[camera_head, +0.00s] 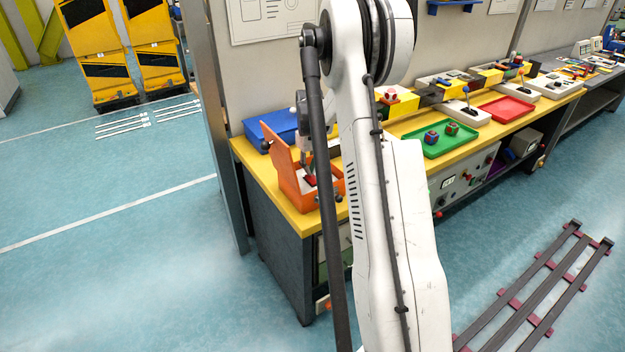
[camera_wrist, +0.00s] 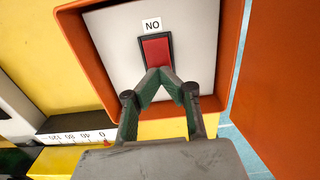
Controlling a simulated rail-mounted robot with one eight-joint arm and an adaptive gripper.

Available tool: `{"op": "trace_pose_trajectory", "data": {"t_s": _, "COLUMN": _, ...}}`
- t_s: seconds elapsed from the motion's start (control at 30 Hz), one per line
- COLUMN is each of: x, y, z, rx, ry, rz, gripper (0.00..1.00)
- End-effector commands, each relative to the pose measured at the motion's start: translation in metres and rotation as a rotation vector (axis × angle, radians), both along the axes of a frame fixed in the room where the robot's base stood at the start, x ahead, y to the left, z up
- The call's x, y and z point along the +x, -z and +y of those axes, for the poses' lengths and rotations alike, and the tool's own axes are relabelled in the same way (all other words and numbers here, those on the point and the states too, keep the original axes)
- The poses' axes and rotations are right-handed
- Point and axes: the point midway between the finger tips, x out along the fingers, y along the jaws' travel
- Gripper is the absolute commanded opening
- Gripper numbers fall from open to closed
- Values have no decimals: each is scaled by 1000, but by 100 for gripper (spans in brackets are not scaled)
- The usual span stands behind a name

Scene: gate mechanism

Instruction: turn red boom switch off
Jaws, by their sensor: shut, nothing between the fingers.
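The red boom switch (camera_wrist: 156,50) is a red rocker in a black frame on a light grey panel inside an orange box (camera_wrist: 225,60). A label (camera_wrist: 152,25) above it reads "NO" in the wrist view. In the head view the orange box (camera_head: 291,196) stands on the near end of the yellow bench with its lid (camera_head: 284,146) raised. My gripper (camera_wrist: 159,72) is shut and empty. Its tips overlap the lower edge of the red rocker in the picture; I cannot tell whether they touch it. My arm partly hides the box in the head view.
A blue box (camera_head: 270,131) lies behind the orange box on the yellow bench (camera_head: 253,163). A green tray (camera_head: 440,151) with small cubes and a red tray (camera_head: 506,109) are farther right. The orange lid (camera_wrist: 282,85) stands close on the right in the wrist view.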

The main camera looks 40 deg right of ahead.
Motion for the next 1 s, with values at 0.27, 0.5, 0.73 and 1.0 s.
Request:
{"op": "trace_pose_trajectory", "data": {"t_s": 0.27, "x": 0, "y": 4, "z": 0, "rx": 0, "ry": 0, "rz": 0, "gripper": 0}}
{"op": "trace_pose_trajectory", "data": {"t_s": 0.5, "x": 0, "y": 7, "z": 0, "rx": 0, "ry": 0, "rz": 0, "gripper": 0}}
{"op": "trace_pose_trajectory", "data": {"t_s": 0.73, "x": 0, "y": 10, "z": 0, "rx": 0, "ry": 0, "rz": 0, "gripper": 0}}
{"op": "trace_pose_trajectory", "data": {"t_s": 1.0, "x": 0, "y": 14, "z": 0, "rx": 0, "ry": 0, "rz": 0, "gripper": 0}}
